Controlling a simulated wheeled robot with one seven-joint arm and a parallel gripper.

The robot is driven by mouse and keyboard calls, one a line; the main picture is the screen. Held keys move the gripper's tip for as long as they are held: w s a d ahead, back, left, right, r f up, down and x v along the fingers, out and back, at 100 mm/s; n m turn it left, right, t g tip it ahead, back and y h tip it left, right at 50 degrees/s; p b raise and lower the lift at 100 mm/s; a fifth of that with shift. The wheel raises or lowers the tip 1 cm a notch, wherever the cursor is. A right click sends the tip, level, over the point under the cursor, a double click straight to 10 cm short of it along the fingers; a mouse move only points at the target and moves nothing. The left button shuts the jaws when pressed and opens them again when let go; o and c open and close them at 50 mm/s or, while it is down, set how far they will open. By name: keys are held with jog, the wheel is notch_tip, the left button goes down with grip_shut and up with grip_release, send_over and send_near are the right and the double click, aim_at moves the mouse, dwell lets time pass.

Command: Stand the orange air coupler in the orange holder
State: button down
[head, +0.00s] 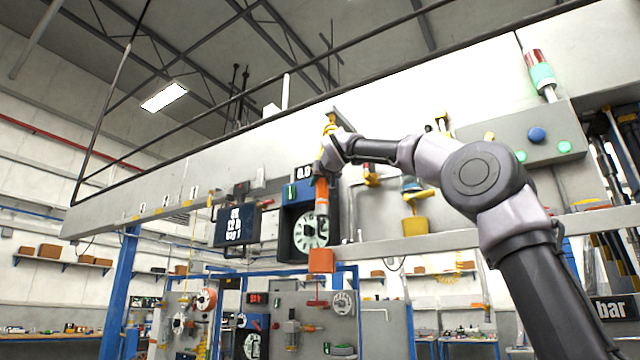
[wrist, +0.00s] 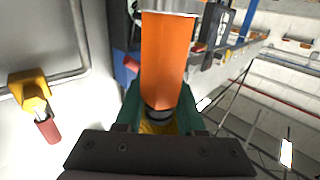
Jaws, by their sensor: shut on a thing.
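The orange air coupler (head: 321,192) hangs upright from my gripper (head: 329,156), its orange body pointing down. In the wrist view the orange body (wrist: 166,55) extends away from the two green fingers of my gripper (wrist: 160,122), which are shut on its dark and yellow end. The orange holder (head: 321,261) is a small block on the front of the grey ledge in the head view, below the coupler. A gap shows between the coupler's lower end and the holder. I cannot pick out the holder in the wrist view.
A round dial gauge (head: 311,232) is close behind the coupler. A yellow holder (head: 415,225) is to the right on the same ledge. A dark display (head: 237,226) is to the left. In the wrist view a yellow fitting with a red end (wrist: 33,100) projects from the panel.

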jog(key=shift+f, duration=0.15)
jog(key=shift+w+a+f, duration=0.1)
jog(key=shift+w+f, duration=0.15)
jog(key=shift+f, duration=2.1)
jog(key=shift+w+d+f, duration=0.1)
jog(key=shift+w+f, duration=0.15)
jog(key=shift+f, duration=2.15)
jog(key=shift+w+a+f, duration=0.1)
jog(key=shift+w+f, duration=0.15)
jog(key=shift+f, duration=2.1)
jog(key=shift+c, duration=2.2)
grip_release()
jog(key=shift+s, duration=0.1)
jog(key=s+d, duration=0.1)
jog(key=s, duration=0.9)
jog(key=shift+s+d, duration=0.25)
jog(key=shift+d, duration=0.1)
